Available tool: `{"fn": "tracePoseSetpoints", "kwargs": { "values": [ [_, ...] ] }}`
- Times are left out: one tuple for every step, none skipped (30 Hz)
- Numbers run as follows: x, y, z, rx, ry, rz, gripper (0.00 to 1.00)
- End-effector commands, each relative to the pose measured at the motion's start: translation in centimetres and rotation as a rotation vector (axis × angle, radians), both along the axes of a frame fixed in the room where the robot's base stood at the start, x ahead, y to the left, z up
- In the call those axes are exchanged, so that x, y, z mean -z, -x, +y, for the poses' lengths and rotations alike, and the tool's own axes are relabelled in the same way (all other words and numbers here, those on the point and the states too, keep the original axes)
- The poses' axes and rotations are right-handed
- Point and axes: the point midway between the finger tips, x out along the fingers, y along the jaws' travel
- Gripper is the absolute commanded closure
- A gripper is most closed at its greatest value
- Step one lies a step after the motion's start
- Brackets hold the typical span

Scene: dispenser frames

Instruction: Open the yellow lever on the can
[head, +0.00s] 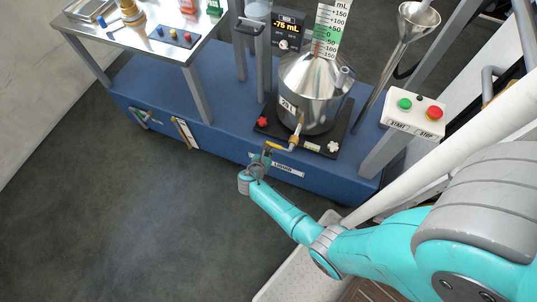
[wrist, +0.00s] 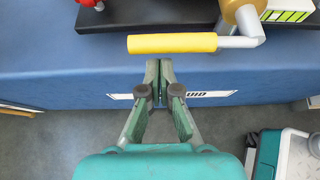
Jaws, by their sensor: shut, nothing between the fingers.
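The can (head: 313,92) is a shiny steel vessel on a black plate on the blue base. Its outlet pipe comes down at the front, and the yellow lever (head: 274,146) sticks out to the left from it. In the wrist view the yellow lever (wrist: 172,43) lies level across the picture, joined to a grey elbow at its right end. My gripper (head: 264,155) is at the lever in the head view. In the wrist view its fingertips (wrist: 160,64) are together and empty, just below the lever's middle; whether they touch it I cannot tell.
A black plate (wrist: 110,20) with a red knob (wrist: 90,3) lies beyond the lever. The blue base front (wrist: 60,85) is behind my fingers. A START/STOP box (head: 414,115) stands at the right, and a display (head: 287,27) reads -75 mL. The floor at left is clear.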

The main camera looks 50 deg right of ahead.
Motion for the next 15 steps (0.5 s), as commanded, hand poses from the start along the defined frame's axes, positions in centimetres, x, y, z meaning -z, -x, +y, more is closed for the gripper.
{"fn": "tracePoseSetpoints", "kwargs": {
  "values": [
    [-0.38, -0.01, -0.08, 0.002, -0.001, -0.002, 1.00],
    [-0.58, -0.03, -0.12, 0.001, -0.001, -0.002, 1.00],
    [-0.76, -0.02, -0.15, 0.001, -0.001, 0.000, 1.00],
    [-0.90, -0.02, -0.17, 0.002, -0.001, -0.001, 1.00],
    [-1.01, -0.03, -0.19, 0.002, -0.001, -0.001, 1.00],
    [-1.14, -0.04, -0.21, 0.001, -0.002, -0.001, 1.00],
    [-1.20, -0.04, -0.22, 0.001, -0.001, 0.000, 1.00],
    [-1.23, -0.04, -0.23, 0.001, -0.001, 0.000, 1.00],
    [-1.27, -0.03, -0.24, 0.000, -0.001, 0.000, 1.00],
    [-1.28, -0.03, -0.23, 0.000, -0.001, 0.000, 1.00],
    [-1.28, -0.04, -0.23, 0.000, -0.001, 0.000, 1.00],
    [-1.27, -0.05, -0.24, 0.000, -0.001, 0.000, 1.00],
    [-1.27, -0.04, -0.23, 0.000, -0.001, 0.000, 1.00],
    [-1.27, -0.04, -0.23, 0.000, -0.001, 0.000, 1.00],
    [-1.27, -0.04, -0.23, 0.000, -0.001, 0.000, 1.00]
  ]
}}
